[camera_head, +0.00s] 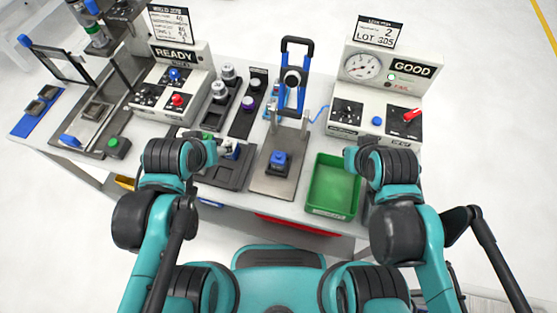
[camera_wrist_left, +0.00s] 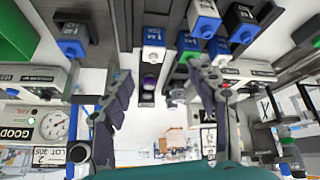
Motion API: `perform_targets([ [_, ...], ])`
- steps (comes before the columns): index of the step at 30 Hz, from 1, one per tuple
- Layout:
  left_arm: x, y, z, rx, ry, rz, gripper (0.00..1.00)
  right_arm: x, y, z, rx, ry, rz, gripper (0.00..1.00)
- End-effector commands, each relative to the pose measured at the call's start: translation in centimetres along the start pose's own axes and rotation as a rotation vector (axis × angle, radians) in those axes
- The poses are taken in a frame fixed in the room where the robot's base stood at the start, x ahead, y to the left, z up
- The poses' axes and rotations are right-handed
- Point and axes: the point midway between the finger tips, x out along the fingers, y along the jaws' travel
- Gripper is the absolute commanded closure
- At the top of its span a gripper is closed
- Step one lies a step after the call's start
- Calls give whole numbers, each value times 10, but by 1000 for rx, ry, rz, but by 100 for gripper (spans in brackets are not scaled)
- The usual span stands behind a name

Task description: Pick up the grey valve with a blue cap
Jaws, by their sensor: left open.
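In the left wrist view several small valves with blue caps hang near the top, above my left gripper (camera_wrist_left: 162,97). I cannot tell for sure which is the grey valve. My right gripper is hidden in the head view.
A blue-topped part (camera_head: 279,158) sits on the metal plate of a press with a blue handle (camera_head: 296,75). A green bin (camera_head: 333,186) stands to its right. Control boxes (camera_head: 168,88) and (camera_head: 378,95) flank the racks. Free floor lies beyond the table.

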Motion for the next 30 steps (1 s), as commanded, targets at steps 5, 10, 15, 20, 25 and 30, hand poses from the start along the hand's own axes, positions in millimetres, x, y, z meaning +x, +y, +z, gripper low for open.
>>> perform_targets([
  [5, 7, 49, -16, -321, -166, 4, 41, -9, 0, -7, 0, 0, 0, 100],
  [10, 24, 105, -16, -689, -337, -104, 41, -17, 0, -12, 0, 0, 0, 100],
  [15, 42, 151, -4, -978, -428, -271, 41, -22, 0, -16, 0, 0, 0, 100],
  [20, 51, 173, 7, -1128, -448, -381, 41, -24, 0, -18, 0, 0, 0, 100],
  [25, 63, 178, 16, -1173, -448, -414, 41, -21, 0, -15, 0, 0, 0, 100],
  [30, 79, 174, 25, -1173, -448, -412, 41, -15, 0, -11, 0, 0, 0, 100],
])
